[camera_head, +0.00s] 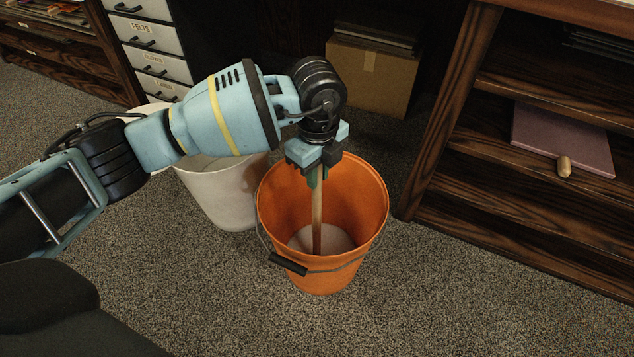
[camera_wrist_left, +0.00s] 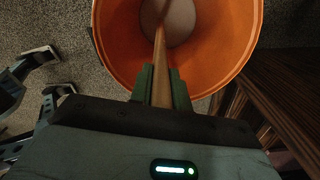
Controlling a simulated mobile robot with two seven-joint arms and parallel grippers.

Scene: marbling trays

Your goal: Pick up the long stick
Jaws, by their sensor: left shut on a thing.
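The long stick (camera_head: 317,222) is a thin wooden rod standing nearly upright inside the orange bucket (camera_head: 272,200). Its lower end reaches the pale bottom or contents of the bucket. My left gripper (camera_head: 316,178) is above the bucket's opening, pointing down, shut on the upper part of the stick. In the left wrist view the stick (camera_wrist_left: 160,60) runs from between the green fingers (camera_wrist_left: 160,88) down into the bucket (camera_wrist_left: 225,45). The stick's top end is hidden by the gripper. My right gripper is not in view.
A white bucket (camera_head: 222,195) stands just left and behind the orange one. A dark wooden shelf (camera_head: 500,190) holds a mauve board (camera_head: 565,140) at the right. A cardboard box (camera_head: 370,78) and labelled drawers (camera_head: 150,40) are behind. Carpet (camera_head: 430,300) in front is clear.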

